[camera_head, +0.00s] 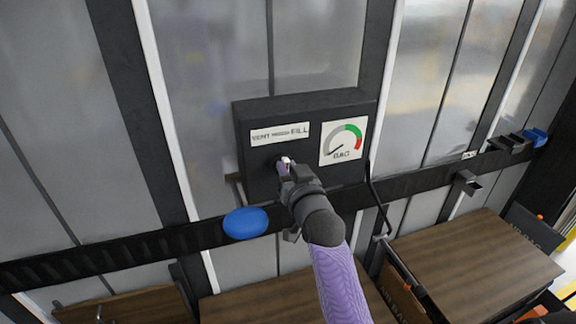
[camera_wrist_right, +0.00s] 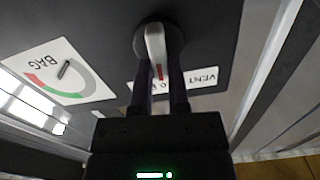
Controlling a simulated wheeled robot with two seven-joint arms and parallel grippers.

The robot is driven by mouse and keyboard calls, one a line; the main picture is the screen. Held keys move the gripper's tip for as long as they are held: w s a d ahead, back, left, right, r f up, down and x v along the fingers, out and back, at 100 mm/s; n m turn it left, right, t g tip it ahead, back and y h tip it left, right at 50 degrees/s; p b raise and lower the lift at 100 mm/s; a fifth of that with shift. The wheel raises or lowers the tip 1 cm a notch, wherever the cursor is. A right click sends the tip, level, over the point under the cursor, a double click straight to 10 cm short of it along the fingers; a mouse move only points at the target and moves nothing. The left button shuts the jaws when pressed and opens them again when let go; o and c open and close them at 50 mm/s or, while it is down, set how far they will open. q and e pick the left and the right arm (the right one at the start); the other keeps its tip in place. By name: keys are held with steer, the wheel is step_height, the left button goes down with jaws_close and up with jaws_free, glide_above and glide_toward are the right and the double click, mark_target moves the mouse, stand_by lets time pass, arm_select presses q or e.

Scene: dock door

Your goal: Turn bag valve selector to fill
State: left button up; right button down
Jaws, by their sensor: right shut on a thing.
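The valve panel (camera_head: 258,178) is a dark box on the wall with a "VENT – FILL" label (camera_head: 280,133) and a round BAG gauge (camera_head: 344,142). The gauge needle points to the lower left, away from the green and red bands. The selector (camera_wrist_right: 155,45) is a pale grey lever with a red mark at its tip on a dark round hub. In the right wrist view it points roughly toward the label's middle. My right gripper (camera_wrist_right: 158,92) is shut on the lever, one finger each side. In the head view the gripper (camera_head: 285,164) hides most of the selector. My left gripper is out of view.
A dark rail (camera_head: 100,257) runs along the wall below the panel, with a blue oval object (camera_head: 245,222) at it left of my right arm. Wooden-topped surfaces (camera_head: 475,265) stand below. A dark hose (camera_head: 376,200) hangs at the panel's right side.

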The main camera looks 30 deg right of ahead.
steer(key=m, duration=0.1)
steer(key=m+p, duration=0.2)
steer(key=m, duration=0.1)
steer(key=shift+d, duration=0.25)
steer(key=shift+s+d+f+m+p, duration=0.1)
steer(key=shift+m+p, duration=0.4)
steer(key=shift+m, duration=0.55)
steer(key=shift+d+f+m+p, duration=0.1)
steer(key=shift+m+p, duration=0.35)
steer(key=shift+m, duration=0.6)
steer(key=c, duration=0.6)
jaws_free()
steer(key=v, duration=1)
